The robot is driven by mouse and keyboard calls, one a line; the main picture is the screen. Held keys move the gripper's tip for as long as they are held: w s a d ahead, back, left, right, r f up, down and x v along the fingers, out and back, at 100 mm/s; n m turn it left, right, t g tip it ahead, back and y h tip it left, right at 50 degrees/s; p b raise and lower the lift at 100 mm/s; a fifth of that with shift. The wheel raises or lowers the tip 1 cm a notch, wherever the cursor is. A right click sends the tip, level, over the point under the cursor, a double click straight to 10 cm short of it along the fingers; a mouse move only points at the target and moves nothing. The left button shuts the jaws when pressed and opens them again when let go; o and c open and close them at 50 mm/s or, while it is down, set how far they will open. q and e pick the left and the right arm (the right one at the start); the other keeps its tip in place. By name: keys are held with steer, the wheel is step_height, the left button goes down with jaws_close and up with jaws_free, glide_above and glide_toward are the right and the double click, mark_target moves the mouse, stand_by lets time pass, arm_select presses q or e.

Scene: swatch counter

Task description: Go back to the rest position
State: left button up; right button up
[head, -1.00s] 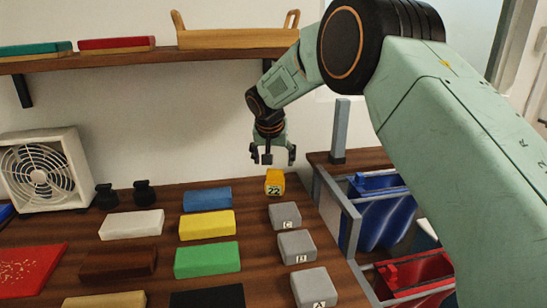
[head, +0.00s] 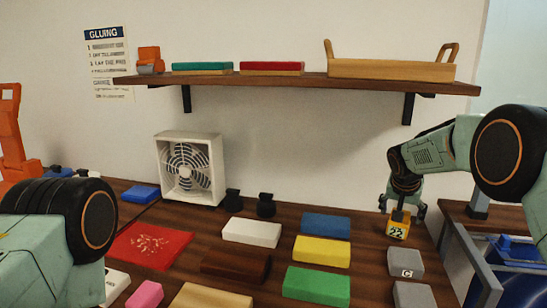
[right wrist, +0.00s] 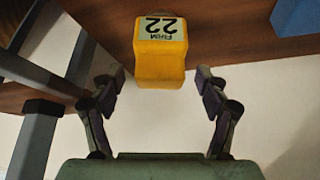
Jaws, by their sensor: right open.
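My right gripper (head: 402,206) is open at the right of the counter in the head view. It is right over or at the yellow block labelled 22 (head: 397,229), which sits upright on the counter. In the right wrist view, the fingers (right wrist: 160,77) are spread, with clear gaps on both sides of the yellow block (right wrist: 160,65). No contact shows. My left arm shows at the lower left of the head view, but its gripper is out of frame.
Grey lettered blocks (head: 405,263) stand in front of the yellow block. Blue (head: 326,225), yellow (head: 322,252) and green (head: 316,287) swatches lie to its left. A fan (head: 190,168) stands at the back. A shelf (head: 300,82) hangs above. A metal frame with bins (head: 510,250) is at right.

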steer(key=shift+b+x, duration=0.5)
steer(key=shift+x, duration=2.2)
steer(key=shift+s+r, duration=0.15)
steer(key=shift+r, duration=0.05)
